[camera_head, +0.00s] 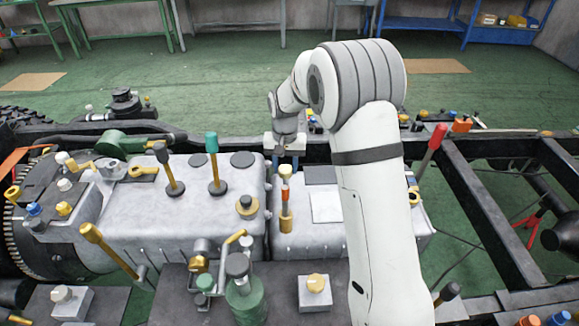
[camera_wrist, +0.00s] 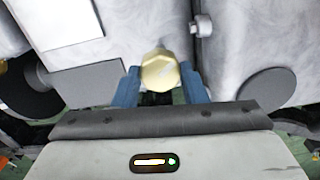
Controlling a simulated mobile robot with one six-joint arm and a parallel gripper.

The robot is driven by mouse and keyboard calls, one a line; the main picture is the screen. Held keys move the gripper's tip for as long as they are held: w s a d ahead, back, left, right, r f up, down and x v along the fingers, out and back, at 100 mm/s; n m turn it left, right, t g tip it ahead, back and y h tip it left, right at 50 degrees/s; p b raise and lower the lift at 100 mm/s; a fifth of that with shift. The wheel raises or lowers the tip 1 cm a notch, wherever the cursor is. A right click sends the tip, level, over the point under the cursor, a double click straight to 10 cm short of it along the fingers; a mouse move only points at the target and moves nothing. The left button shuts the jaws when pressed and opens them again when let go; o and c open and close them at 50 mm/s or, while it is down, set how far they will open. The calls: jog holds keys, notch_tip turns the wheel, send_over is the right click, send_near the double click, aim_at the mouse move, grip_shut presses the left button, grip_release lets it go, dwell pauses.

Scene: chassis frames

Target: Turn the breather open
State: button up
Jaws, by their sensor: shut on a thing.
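The breather appears to be the pale brass, faceted cap (camera_wrist: 160,72) between my two blue fingers in the wrist view. In the head view a cream-yellow cap (camera_head: 286,172) shows just below my gripper (camera_head: 286,158), at the far edge of the grey casings. My gripper (camera_wrist: 160,88) is shut on the cap, one finger on each side. The lower part of the breather is hidden, and I cannot tell how far it is turned.
Grey casings (camera_head: 160,222) fill the middle, with a black-knobbed lever (camera_head: 168,170) and a green-knobbed lever (camera_head: 214,165) to the left. A red-handled lever (camera_head: 432,150) stands right of my arm. A green bottle-like part (camera_head: 246,302) is at the front.

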aim_at(286, 168)
jog(key=n, duration=0.5)
jog(key=shift+s+f+n+b, duration=0.2)
jog(key=shift+n+b, duration=0.1)
jog(key=shift+b, duration=0.1)
jog(key=shift+n, duration=2.2)
jog(key=o, duration=1)
jog(key=shift+r, duration=0.15)
jog(key=shift+c, duration=0.2)
notch_tip(286, 168, up, 7)
jog(key=shift+w+r+b, duration=0.1)
jog(key=shift+r+b, duration=0.05)
jog(key=shift+b, duration=0.15)
jog(key=shift+r, duration=0.3)
